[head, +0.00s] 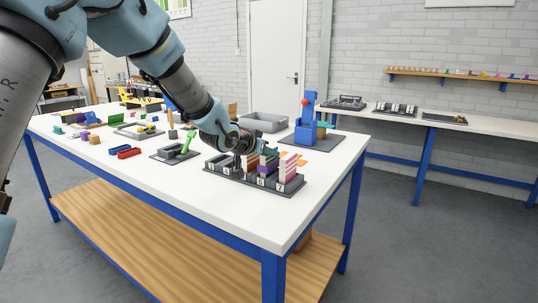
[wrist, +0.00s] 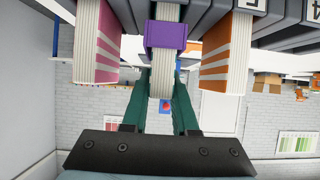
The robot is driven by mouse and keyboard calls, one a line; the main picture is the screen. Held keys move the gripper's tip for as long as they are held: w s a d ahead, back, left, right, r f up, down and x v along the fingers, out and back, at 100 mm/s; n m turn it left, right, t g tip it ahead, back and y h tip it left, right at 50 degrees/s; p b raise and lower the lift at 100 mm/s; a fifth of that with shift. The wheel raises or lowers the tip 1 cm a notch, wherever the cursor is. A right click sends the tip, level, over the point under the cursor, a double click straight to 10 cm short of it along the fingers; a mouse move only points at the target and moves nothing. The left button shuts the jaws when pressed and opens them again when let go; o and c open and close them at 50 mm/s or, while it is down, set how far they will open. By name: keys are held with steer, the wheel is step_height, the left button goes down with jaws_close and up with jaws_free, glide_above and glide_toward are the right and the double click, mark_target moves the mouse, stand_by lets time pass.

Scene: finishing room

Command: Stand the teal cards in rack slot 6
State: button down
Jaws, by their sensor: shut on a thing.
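The dark card rack (head: 222,171) stands near the right end of the white table, with several numbered slots. My gripper (head: 266,153) reaches over it from the left. In the wrist view my two long dark-teal fingers (wrist: 161,88) close around a white card pack with a purple band (wrist: 165,36). This pack (head: 267,169) is upright at the rack, between an orange-striped pack (wrist: 228,58) and a pink-striped pack (wrist: 96,45). I cannot tell whether it is fully seated.
The rack's left slots look empty. A blue stand (head: 305,127) and a grey bin (head: 263,122) are behind the rack. A small dark tray (head: 170,154) with a green piece, and red (head: 129,153) and blue blocks, lie to the left. The table's front right corner is clear.

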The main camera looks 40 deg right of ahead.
steer(key=shift+f, duration=0.3)
steer(key=shift+f, duration=0.2)
steer(key=c, duration=0.7)
jaws_free()
steer(key=shift+r, duration=0.1)
steer(key=shift+r, duration=0.2)
steer(key=shift+a+r, duration=0.1)
steer(key=shift+a, duration=0.25)
steer(key=v, duration=1.1)
steer(key=shift+s+a+b, duration=0.1)
steer(key=shift+a+b, duration=0.05)
steer(key=shift+b, duration=0.2)
